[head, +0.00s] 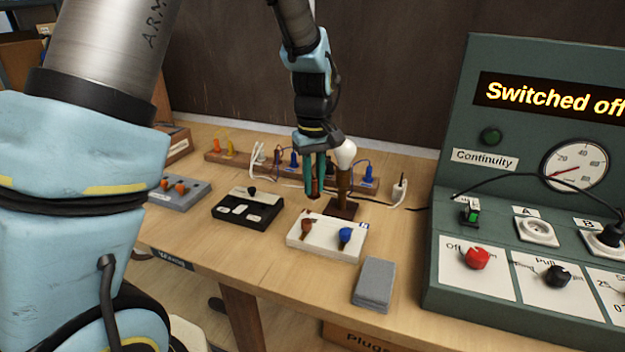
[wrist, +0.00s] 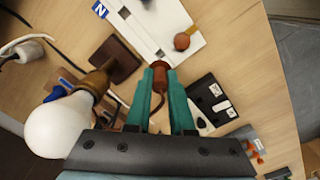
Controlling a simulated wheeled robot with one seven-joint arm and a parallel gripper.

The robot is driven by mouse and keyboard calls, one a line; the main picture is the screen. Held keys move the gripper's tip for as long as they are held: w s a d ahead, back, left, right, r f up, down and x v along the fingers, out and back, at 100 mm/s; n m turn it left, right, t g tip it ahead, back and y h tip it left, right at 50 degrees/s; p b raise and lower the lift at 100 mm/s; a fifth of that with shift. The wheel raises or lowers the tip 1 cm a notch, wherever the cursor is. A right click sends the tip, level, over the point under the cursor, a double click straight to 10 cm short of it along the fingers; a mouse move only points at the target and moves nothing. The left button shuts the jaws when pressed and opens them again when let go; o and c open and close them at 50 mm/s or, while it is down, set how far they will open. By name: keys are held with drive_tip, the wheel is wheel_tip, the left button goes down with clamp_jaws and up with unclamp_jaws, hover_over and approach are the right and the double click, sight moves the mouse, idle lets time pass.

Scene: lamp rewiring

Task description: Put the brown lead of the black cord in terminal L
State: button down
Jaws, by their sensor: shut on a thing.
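My gripper (head: 316,194) has teal fingers pointing down. It hangs just behind the white terminal block (head: 322,249). In the wrist view (wrist: 161,88) the fingers are shut on a brown lead (wrist: 159,71), whose rounded end shows between the tips, at or just above the block's near edge. I cannot tell whether it touches the block. The block carries a brown knob (head: 307,228) and a blue knob (head: 345,236). In the wrist view an N (wrist: 100,10) marks the blue side; the L label is not readable. The brown knob (wrist: 182,41) stands clear of the fingers.
A lamp with a white bulb (head: 345,152) and brown base (head: 343,208) stands close beside my gripper. A black switch box (head: 247,207) is at the left, a grey box (head: 375,283) in front. The green test panel (head: 450,150) at the right reads "Switched off".

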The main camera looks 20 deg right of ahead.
sight(314, 195)
drive_tip(key=shift+f+b, duration=1.75)
drive_tip(key=shift+f, duration=0.4)
drive_tip(key=shift+f+b, duration=0.45)
drive_tip(key=shift+f, duration=0.45)
drive_tip(key=shift+f, duration=0.55)
drive_tip(key=c, duration=0.7)
unclamp_jaws()
wheel_tip(314, 195, up, 11)
drive_tip(key=shift+f+b, duration=0.1)
drive_tip(key=shift+b, duration=1)
drive_tip(key=w+a+f, duration=0.2)
drive_tip(key=a+f, duration=0.1)
drive_tip(key=a, duration=1.1)
drive_tip(key=s+a+f, duration=0.2)
drive_tip(key=s+a, duration=0.1)
drive_tip(key=a, duration=0.5)
drive_tip(key=s+a+f+m+t, duration=0.1)
drive_tip(key=s+a+f, duration=0.1)
drive_tip(key=a, duration=0.6)
drive_tip(key=shift+s+m+t, duration=0.3)
drive_tip(key=shift+s, duration=0.2)
